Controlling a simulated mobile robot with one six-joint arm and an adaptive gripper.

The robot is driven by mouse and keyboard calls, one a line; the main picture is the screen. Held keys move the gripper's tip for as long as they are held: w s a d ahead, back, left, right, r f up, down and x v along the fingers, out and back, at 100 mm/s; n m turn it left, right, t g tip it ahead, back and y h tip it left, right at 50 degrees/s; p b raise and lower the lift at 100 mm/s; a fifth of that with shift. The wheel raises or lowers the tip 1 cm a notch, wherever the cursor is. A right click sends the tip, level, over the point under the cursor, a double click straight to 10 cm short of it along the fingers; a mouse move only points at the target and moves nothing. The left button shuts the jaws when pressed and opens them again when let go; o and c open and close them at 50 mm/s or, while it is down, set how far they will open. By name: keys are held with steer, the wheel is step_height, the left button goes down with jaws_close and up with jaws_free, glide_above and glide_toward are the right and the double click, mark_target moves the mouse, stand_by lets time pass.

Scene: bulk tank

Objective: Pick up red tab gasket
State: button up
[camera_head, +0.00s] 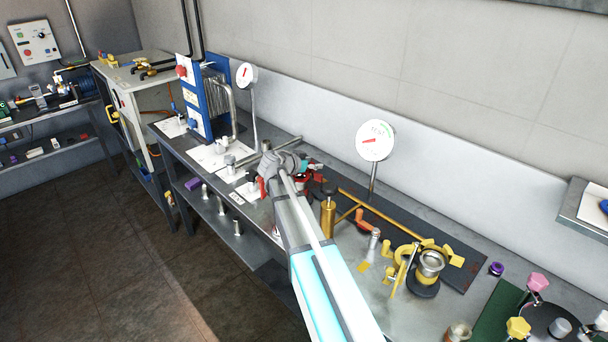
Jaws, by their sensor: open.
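My arm reaches from the bottom of the view up over the long bench. My gripper (268,182) is at its far end, small and partly covered by the grey wrist, and it is open. Dark red parts (318,172) lie on the bench just right of the wrist. More red shows right at the gripper, too small to tell apart from it. I cannot tell which red piece is the red tab gasket. My arm hides part of the bench below the wrist.
A round white gauge (375,140) on a post stands right of my arm. A brass cylinder (328,218) and yellow fittings (400,262) crowd the bench to the right. A blue plate unit (205,100) stands at the left end. The floor (120,240) at left is clear.

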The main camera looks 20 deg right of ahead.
jaws_close()
steer(key=shift+r, duration=0.2)
stand_by(0.4)
step_height(320, 180, up, 3)
steer(key=p, duration=0.3)
steer(key=shift+f, duration=0.1)
steer(key=s+a+r+p, duration=0.2)
steer(key=s+r+p, duration=0.3)
steer(key=s, duration=0.1)
steer(key=s+a+r+p, duration=0.3)
steer(key=s+r+p, duration=0.1)
steer(key=s, duration=0.3)
steer(key=shift+a+r+p, duration=0.25)
steer(key=shift+r+p, duration=0.15)
steer(key=shift+p, duration=0.1)
